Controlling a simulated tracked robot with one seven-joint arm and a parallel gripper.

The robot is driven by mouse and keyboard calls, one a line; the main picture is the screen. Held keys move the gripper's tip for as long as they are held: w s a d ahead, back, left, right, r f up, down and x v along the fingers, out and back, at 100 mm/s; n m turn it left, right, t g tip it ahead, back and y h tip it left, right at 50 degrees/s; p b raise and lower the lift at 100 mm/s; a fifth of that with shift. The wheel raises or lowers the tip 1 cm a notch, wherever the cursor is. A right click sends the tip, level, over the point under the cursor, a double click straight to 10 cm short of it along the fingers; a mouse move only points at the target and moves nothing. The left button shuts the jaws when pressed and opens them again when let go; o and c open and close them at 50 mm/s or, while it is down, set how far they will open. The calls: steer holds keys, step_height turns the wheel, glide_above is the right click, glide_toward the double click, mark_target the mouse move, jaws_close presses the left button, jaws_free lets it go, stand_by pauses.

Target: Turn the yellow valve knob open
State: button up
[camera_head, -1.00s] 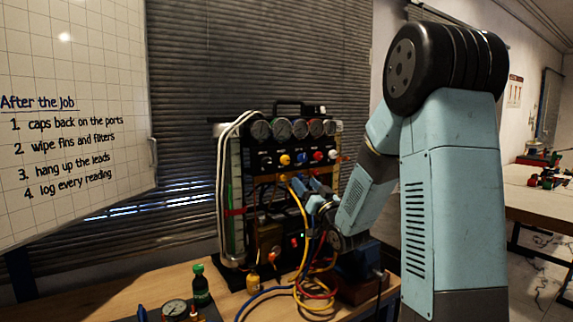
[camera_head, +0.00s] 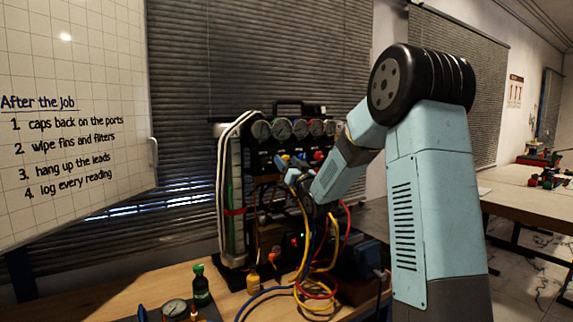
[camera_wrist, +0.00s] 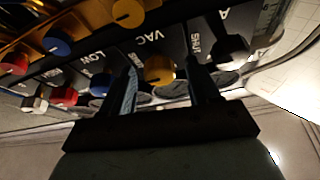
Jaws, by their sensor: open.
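The yellow valve knob (camera_wrist: 160,70) shows in the wrist view between my gripper's two dark fingers, near a VAC label. My gripper (camera_wrist: 165,82) is open, with a finger on either side of the knob and visible gaps. I cannot tell how far the fingertips reach past the knob or whether they touch it. In the head view my gripper (camera_head: 288,163) is at the knob row of the black gauge panel (camera_head: 262,160), and hides the yellow knob there.
Blue (camera_wrist: 100,85) and red (camera_wrist: 65,95) knobs sit left of the yellow one in the wrist view, a black knob (camera_wrist: 230,48) right. Another yellow fitting (camera_wrist: 128,12) is close by. Gauges (camera_head: 282,129) sit above the knobs; looped hoses (camera_head: 320,285) hang below.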

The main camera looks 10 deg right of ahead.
steer(key=c, duration=1)
steer(key=shift+a, duration=0.25)
steer(key=shift+c, duration=0.2)
steer(key=shift+d+n, duration=0.25)
steer(key=shift+n, duration=0.05)
steer(key=n+y, duration=0.2)
steer(key=n, duration=0.1)
steer(key=n+g+y, duration=0.1)
steer(key=n, duration=0.2)
steer(key=shift+n+y, duration=0.3)
steer(key=shift+y, duration=0.1)
steer(key=n+g+y, duration=0.1)
steer(key=n, duration=0.1)
steer(key=n+g+y, duration=0.1)
steer(key=n, duration=0.2)
steer(key=shift+w+d, duration=0.1)
steer(key=n+g, duration=0.1)
steer(key=n, duration=0.2)
steer(key=n+g+y, duration=0.1)
steer(key=n, duration=0.1)
steer(key=shift+n+g, duration=0.3)
steer(key=shift+n, duration=0.1)
steer(key=n+g, duration=0.2)
steer(key=n, duration=0.3)
steer(key=shift+f+n, duration=0.1)
steer(key=shift+n, duration=0.2)
